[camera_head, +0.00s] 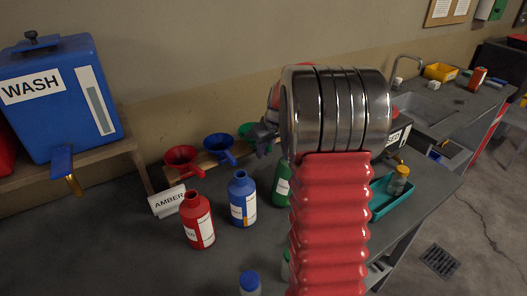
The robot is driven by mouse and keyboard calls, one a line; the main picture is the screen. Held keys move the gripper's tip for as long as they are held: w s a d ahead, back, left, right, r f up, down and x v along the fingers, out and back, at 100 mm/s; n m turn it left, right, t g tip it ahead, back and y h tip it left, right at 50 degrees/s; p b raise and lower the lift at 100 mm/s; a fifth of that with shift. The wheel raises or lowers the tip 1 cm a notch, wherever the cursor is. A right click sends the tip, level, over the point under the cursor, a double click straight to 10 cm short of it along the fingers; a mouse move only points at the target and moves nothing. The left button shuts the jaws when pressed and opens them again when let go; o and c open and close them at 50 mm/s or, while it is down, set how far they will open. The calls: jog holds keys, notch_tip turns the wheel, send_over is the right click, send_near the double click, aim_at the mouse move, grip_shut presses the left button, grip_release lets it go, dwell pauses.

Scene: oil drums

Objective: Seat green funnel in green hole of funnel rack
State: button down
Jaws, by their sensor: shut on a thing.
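The green funnel (246,129) is near the right end of the wooden funnel rack (207,160), mostly hidden behind my gripper and arm. My gripper (262,135) is shut on the green funnel at the rack. I cannot tell whether the funnel is down in its hole, since the hole is hidden. A red funnel (182,157) and a blue funnel (219,147) sit in the rack to the left.
A red bottle (198,222), a blue bottle (242,200) and a partly hidden green bottle (282,185) stand in front of the rack. An AMBER sign (167,202) stands left. A teal tray (379,207) lies right. A blue WASH tank (60,105) stands far left.

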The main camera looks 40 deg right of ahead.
jog(key=shift+w+d+r, duration=0.1)
jog(key=shift+r, duration=0.05)
jog(key=c, duration=1.7)
grip_release()
jog(key=v, duration=1.3)
jog(key=shift+s+r, duration=0.2)
jog(key=shift+r, duration=0.1)
jog(key=s+a+r, duration=0.1)
jog(key=s+a, duration=0.2)
jog(key=a, duration=0.3)
jog(key=s+a, duration=0.3)
jog(key=a, duration=0.4)
jog(key=s+a+r, duration=0.1)
jog(key=s+a, duration=0.2)
jog(key=a, duration=0.3)
jog(key=shift+a+r, duration=0.3)
jog(key=shift+n+t, duration=0.3)
jog(key=shift+t, duration=0.3)
jog(key=s+a+f, duration=0.1)
jog(key=s+a, duration=0.2)
jog(key=s, duration=0.1)
jog(key=s+a+f, duration=0.2)
jog(key=s+a, duration=0.2)
jog(key=s, duration=0.1)
jog(key=s+a+f, duration=0.2)
jog(key=s+a, duration=0.1)
jog(key=s, duration=0.1)
jog(key=shift+s+a+f, duration=0.1)
jog(key=shift+s+a, duration=0.2)
jog(key=shift+a, duration=0.1)
